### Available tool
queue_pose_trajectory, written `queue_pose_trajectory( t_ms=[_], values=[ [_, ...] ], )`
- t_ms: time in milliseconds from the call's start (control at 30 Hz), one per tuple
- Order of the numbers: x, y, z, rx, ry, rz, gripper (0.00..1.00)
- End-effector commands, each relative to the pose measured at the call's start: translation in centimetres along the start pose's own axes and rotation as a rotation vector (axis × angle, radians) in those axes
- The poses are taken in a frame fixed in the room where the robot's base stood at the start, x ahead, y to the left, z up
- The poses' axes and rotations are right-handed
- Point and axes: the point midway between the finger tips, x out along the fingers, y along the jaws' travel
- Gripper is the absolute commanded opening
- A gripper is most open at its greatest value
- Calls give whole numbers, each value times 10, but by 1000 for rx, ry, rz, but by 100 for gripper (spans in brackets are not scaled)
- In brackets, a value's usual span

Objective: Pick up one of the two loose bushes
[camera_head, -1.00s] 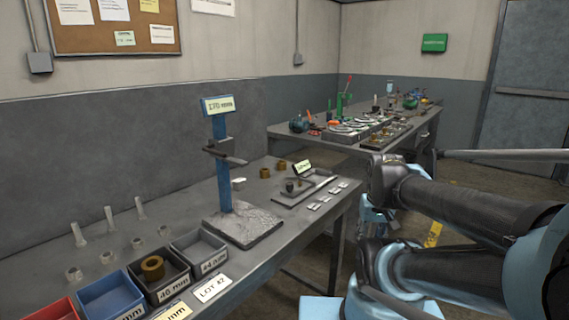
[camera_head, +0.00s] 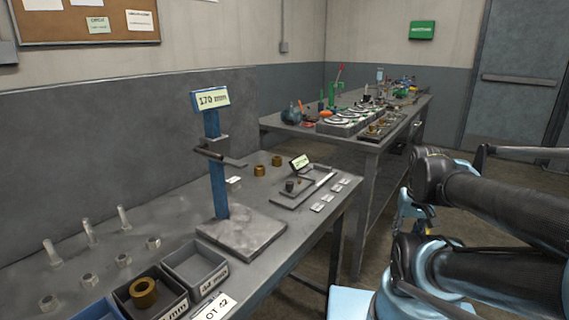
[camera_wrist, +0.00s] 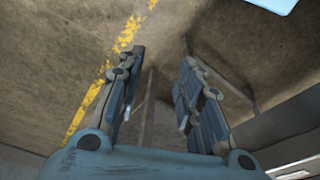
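Two loose brass bushes stand on the grey workbench behind the gauge stand: one bush (camera_head: 260,170) and another bush (camera_head: 277,160) a little farther right. A larger brass bush (camera_head: 143,292) sits in a dark bin at the front left. My gripper (camera_wrist: 160,90) shows in the wrist view with its two fingers apart and nothing between them. It points at the floor, away from the bushes. In the head view my arm is folded at the right, clear of the bench, and the gripper's fingers cannot be made out.
A blue gauge stand (camera_head: 215,170) with a label reading about 170 mm rises from a grey base plate (camera_head: 241,236). A shallow tray (camera_head: 290,200) lies right of the loose bushes. A second cluttered table (camera_head: 342,139) is behind. A grey bin (camera_head: 195,262) looks empty.

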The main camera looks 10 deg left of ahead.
Motion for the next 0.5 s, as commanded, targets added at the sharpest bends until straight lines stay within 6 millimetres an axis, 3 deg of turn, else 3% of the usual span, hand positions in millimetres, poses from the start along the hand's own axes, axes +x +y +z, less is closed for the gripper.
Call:
queue_pose_trajectory(
  t_ms=[167, 300, 367, 500],
  values=[
    [0, 0, 0, 0, 0, 0, 33],
    [-9, -2, 4, -8, 14, -1, 60],
    [-15, -4, -3, -20, 17, -4, 60],
    [-38, -17, -37, -76, 32, -15, 60]
  ],
)
